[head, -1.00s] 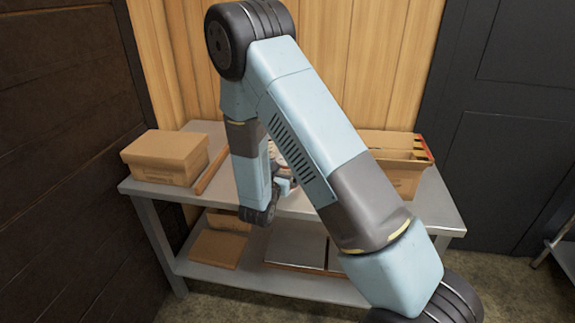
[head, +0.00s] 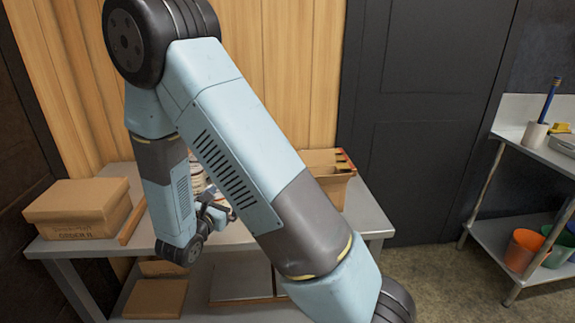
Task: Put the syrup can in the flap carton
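My gripper (head: 220,208) is small in the head view, low over the metal table, and partly hidden by my own arm. Whether its fingers are open or shut does not show. Just behind it a pale, banded round object (head: 197,178) shows in part; it may be the syrup can, and I cannot tell whether the gripper touches it. An open cardboard carton (head: 338,188) with red and dark marks on its upper edge stands at the table's right end, partly behind my arm. It looks like the flap carton.
A closed cardboard box (head: 78,208) with printing stands at the table's (head: 372,221) left end, beside a wooden strip (head: 133,221). Flat cardboard (head: 155,298) lies on the lower shelf. At right, a metal rack (head: 490,225) holds an orange bucket (head: 523,250).

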